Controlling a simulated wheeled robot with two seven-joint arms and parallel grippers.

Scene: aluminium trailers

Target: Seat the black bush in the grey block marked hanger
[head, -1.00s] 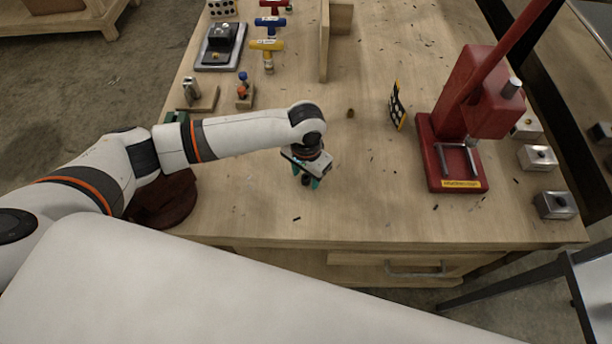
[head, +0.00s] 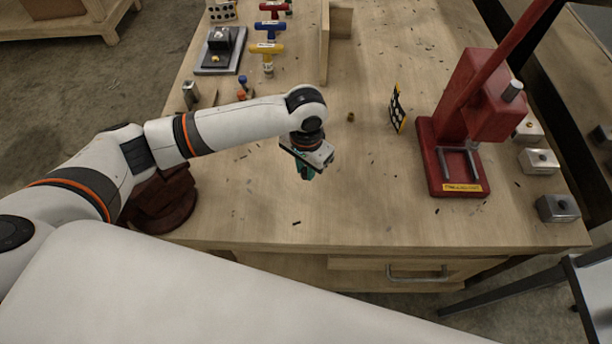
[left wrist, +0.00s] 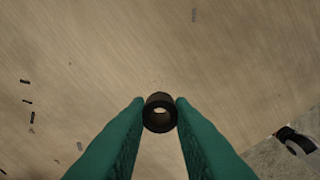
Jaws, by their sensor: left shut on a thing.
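My left gripper (head: 305,174) is above the front middle of the wooden bench. In the left wrist view its green fingers (left wrist: 160,116) are shut on the black bush (left wrist: 160,108), a short tube with its bore facing the camera. In the head view the bush is hidden or too small to make out. Three grey blocks stand along the bench's right edge: a near one (head: 557,207), a middle one (head: 538,161) and a far one (head: 528,130). Their markings cannot be read, so I cannot tell which is the hanger. My right gripper is not in view.
A red press (head: 462,150) stands right of centre, between my left gripper and the grey blocks. A black-and-white patterned plate (head: 397,108) stands left of it. A small brown piece (head: 351,117) lies mid-bench. T-handled tools (head: 267,49) are at the back left. The front middle is mostly clear.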

